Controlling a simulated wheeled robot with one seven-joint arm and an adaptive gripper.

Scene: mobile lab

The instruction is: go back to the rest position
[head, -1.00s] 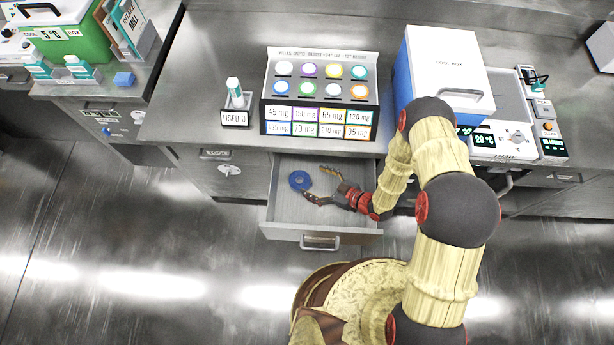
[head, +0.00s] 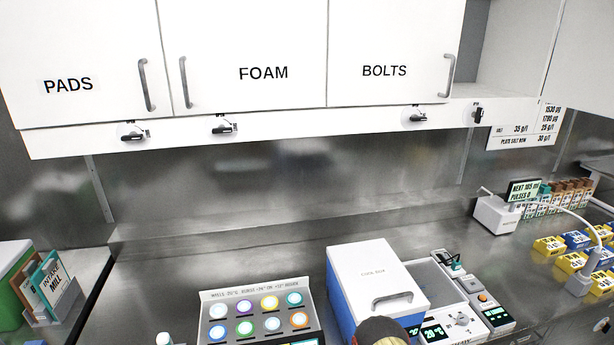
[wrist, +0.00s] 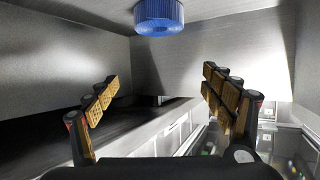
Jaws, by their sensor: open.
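My gripper (wrist: 160,78) shows in the wrist view with its two fingers spread wide and nothing between them. A blue ribbed round object (wrist: 158,14) is at the top of that view, beyond the fingertips and apart from them. Grey metal walls (wrist: 60,55) surround it, like the inside of the drawer. In the head view now only the dark top of one of my arm joints (head: 383,331) shows at the bottom edge. The gripper and the drawer are out of that view.
White cabinets marked PADS, FOAM (head: 262,72) and BOLTS hang above the steel bench. On the bench are a blue and white cool box (head: 372,268), a rack with coloured caps (head: 258,312), a device with a green display (head: 455,325) and yellow and blue boxes (head: 575,262).

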